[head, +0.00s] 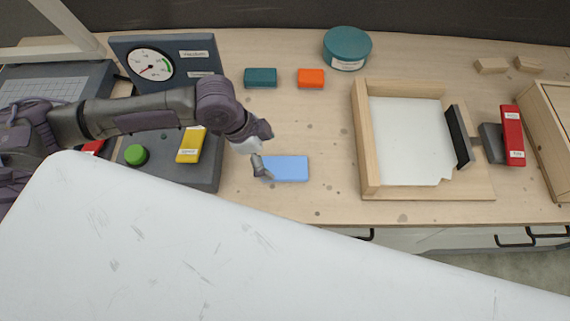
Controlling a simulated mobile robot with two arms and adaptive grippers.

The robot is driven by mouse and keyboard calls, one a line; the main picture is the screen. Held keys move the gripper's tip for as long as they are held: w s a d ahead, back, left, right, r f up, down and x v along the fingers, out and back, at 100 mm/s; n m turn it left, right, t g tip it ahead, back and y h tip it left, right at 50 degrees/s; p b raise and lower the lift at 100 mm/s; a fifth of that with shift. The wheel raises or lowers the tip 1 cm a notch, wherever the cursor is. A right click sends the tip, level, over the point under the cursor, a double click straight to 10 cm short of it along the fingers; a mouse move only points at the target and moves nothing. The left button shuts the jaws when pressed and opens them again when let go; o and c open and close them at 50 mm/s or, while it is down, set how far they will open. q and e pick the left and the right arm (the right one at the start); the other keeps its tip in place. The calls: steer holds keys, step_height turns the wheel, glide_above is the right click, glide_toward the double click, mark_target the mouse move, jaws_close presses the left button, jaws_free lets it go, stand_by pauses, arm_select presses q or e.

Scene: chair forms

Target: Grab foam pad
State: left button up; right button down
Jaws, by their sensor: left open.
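The foam pad (289,168) looks like a flat light-blue rectangle lying on the wooden bench top. My left gripper (262,152) comes in from the left and is at the pad's left end. Its fingers are spread, one near the pad's left edge and one farther back. The gripper is open and holds nothing. I cannot tell whether a finger touches the pad. My right gripper is not in view.
A wooden frame (366,150) with a white floor stands to the right, with a red-handled clamp (512,135) beside it. Teal (260,77) and orange (311,78) blocks and a round teal tin (347,47) lie behind. A vacuum gauge panel (185,58) stands at left.

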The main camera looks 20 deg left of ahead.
mark_target(284, 167)
arm_select(q)
steer(key=shift+x, duration=1.2)
steer(key=shift+w+f, duration=0.2)
steer(key=x, duration=0.1)
steer(key=p+x, duration=0.1)
steer(key=x, duration=0.2)
steer(key=shift+w+f, duration=0.1)
steer(key=shift+w, duration=0.2)
steer(key=shift+d+f, duration=0.1)
steer(key=shift+f, duration=0.35)
steer(key=c, duration=0.8)
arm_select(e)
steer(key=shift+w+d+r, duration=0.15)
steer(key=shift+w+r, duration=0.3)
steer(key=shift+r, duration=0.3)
